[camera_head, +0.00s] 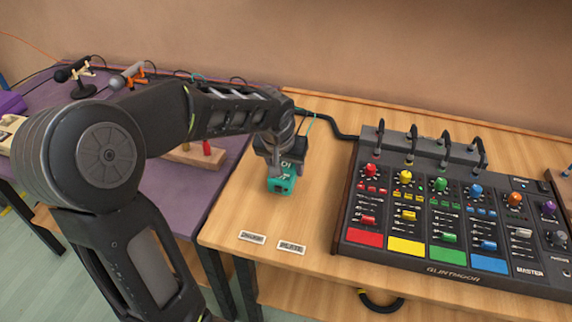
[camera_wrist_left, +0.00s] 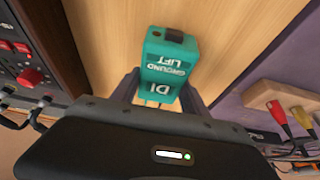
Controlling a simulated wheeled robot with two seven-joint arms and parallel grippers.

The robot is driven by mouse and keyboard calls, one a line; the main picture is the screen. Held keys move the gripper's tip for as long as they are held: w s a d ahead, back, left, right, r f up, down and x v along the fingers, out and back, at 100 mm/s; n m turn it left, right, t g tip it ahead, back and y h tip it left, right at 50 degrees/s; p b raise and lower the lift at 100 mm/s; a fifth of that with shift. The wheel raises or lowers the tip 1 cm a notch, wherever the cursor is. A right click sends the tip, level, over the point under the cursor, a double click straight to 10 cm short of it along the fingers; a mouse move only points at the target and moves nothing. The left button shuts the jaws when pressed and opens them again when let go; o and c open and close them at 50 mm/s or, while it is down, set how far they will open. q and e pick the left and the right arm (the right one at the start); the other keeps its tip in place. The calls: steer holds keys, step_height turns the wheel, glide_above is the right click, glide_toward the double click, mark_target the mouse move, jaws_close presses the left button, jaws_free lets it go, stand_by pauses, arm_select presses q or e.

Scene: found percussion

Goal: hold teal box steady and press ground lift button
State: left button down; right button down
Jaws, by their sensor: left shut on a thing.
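The teal box (camera_head: 281,185) stands on the wooden table, left of the mixer. In the left wrist view the teal box (camera_wrist_left: 168,65) shows white lettering reading "DI" and "GROUND LIFT", with a dark button (camera_wrist_left: 173,36) at its far end. My left gripper (camera_head: 281,168) reaches down over the box and is shut on it, one finger on each side. In the left wrist view the left gripper (camera_wrist_left: 160,92) has its fingers beside the box's near part. The button is not clearly visible in the head view. My right gripper is not in view.
A mixer (camera_head: 345,215) with coloured pads and knobs fills the table's right side. Two small label plates (camera_head: 291,247) lie near the front edge. A purple-topped table (camera_head: 170,190) with microphones and a wooden block with coloured plugs (camera_head: 190,155) is at left. A black cable runs behind.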

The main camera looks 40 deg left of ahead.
arm_select(q)
steer(key=shift+f+b, duration=0.95)
steer(key=shift+f, duration=0.15)
stand_by(2.8)
